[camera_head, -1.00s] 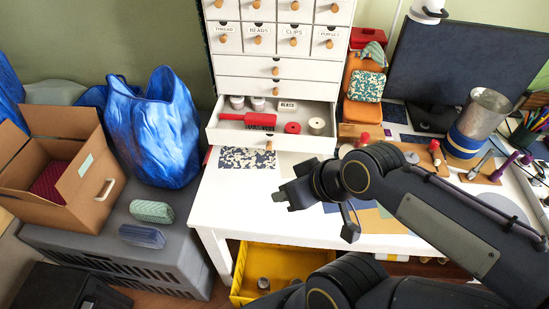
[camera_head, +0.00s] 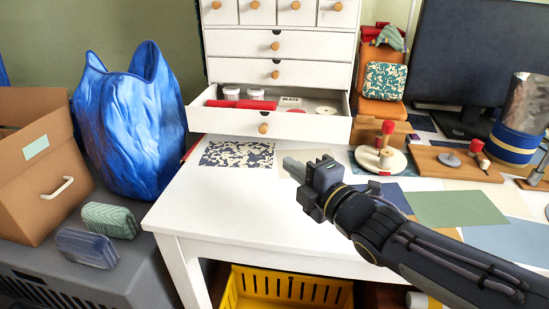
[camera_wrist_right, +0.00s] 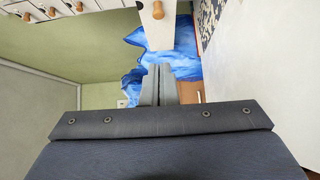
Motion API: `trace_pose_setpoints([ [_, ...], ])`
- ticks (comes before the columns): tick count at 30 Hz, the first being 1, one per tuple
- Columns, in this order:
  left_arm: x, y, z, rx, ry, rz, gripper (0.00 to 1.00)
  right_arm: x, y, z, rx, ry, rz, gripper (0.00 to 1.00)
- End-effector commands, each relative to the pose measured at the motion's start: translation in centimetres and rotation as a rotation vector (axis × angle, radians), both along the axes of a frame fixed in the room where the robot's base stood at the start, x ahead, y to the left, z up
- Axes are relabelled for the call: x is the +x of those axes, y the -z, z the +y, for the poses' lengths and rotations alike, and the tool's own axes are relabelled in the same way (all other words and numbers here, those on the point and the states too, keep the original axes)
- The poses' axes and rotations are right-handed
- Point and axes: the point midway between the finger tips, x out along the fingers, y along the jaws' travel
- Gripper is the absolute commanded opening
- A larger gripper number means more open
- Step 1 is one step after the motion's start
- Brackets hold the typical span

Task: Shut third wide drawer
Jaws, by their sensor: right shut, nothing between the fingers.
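The third wide drawer (camera_head: 225,122) is the lowest of the white cabinet. It stands pulled out, with a round wooden knob (camera_head: 263,128) on its front. Inside are a red item, white-lidded jars (camera_head: 231,93) and a roll. My right gripper (camera_head: 292,168) is shut and empty above the white table, in front of the drawer and slightly right of its knob, apart from it. In the right wrist view its fingers (camera_wrist_right: 158,87) are together, with a white drawer front (camera_wrist_right: 158,35) beyond them. My left gripper is not in view.
The two wide drawers above (camera_head: 280,73) are shut. A patterned sheet (camera_head: 238,155) lies before the drawer. To the right are a round wooden base (camera_head: 377,160) with red-topped pegs and a monitor. A blue bag (camera_head: 130,125) and cardboard box (camera_head: 40,180) stand left.

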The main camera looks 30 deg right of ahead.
Motion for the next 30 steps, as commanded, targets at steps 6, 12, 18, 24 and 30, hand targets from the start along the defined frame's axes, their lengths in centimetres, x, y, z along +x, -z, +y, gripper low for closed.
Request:
trace_pose_setpoints([
  [6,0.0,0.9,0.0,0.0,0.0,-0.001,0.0,2.2,0.2,0.4,-0.009,-0.005,-0.003,0.0],
  [12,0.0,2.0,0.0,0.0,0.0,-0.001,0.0,6.5,0.3,1.0,-0.005,-0.005,-0.002,0.0],
  [18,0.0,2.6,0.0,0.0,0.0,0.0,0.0,10.4,0.2,1.3,-0.005,-0.003,-0.002,0.0],
  [24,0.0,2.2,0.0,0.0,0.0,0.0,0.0,12.4,-0.1,-0.4,-0.005,-0.002,-0.003,0.0],
  [30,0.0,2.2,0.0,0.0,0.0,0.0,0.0,13.1,0.0,-1.0,-0.006,-0.002,-0.004,0.0],
])
